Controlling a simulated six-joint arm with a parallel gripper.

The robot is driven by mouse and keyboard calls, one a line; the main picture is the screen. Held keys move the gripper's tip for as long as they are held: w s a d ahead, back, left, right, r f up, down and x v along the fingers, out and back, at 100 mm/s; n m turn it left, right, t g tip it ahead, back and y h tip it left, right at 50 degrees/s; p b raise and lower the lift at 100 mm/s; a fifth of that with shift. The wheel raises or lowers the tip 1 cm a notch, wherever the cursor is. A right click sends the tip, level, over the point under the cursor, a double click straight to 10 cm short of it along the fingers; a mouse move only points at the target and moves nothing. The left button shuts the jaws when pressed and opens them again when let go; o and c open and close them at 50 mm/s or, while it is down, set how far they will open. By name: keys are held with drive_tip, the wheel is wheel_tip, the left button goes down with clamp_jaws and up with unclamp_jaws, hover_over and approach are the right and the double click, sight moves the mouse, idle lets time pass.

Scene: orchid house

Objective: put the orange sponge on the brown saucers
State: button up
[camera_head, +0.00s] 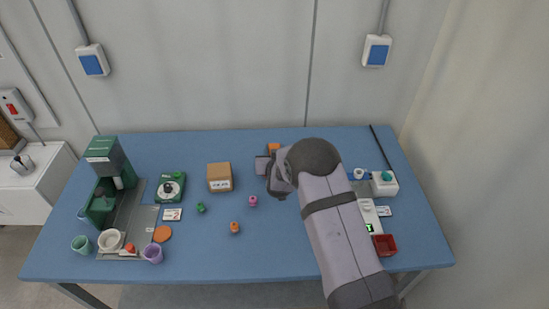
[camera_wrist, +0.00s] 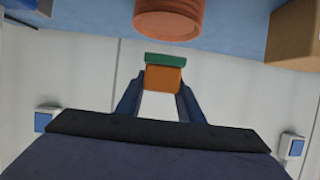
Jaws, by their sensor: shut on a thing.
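The orange sponge (camera_wrist: 163,79) with a green layer is between the two fingers of my gripper (camera_wrist: 164,84) in the wrist view, and the gripper is shut on it. The brown saucers (camera_wrist: 169,22) form a round reddish stack on the blue table at the top of that view. A gap shows between sponge and saucers, so they look apart. In the head view my gripper (camera_head: 264,166) is at the back middle of the table, partly hidden by my arm. A small orange patch shows just past it; I cannot tell whether it is sponge or saucers.
A cardboard box (camera_head: 219,177) stands left of my gripper. Small pink (camera_head: 252,201), orange (camera_head: 235,227) and green (camera_head: 200,208) things lie in front. A green machine (camera_head: 107,168) stands at the left; a red tray (camera_head: 384,245) lies at the right. The front middle is clear.

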drive_tip(key=shift+f+p, duration=0.75)
drive_tip(key=shift+f, duration=1.65)
drive_tip(key=shift+f+b, duration=0.25)
drive_tip(key=shift+b, duration=0.05)
drive_tip(key=o, duration=1.1)
drive_tip(key=shift+c, duration=0.2)
drive_tip(key=shift+r+p, duration=0.25)
drive_tip(key=shift+p, duration=0.05)
drive_tip(key=b+v, duration=0.3)
drive_tip(key=v, duration=0.9)
drive_tip(key=shift+r, duration=0.1)
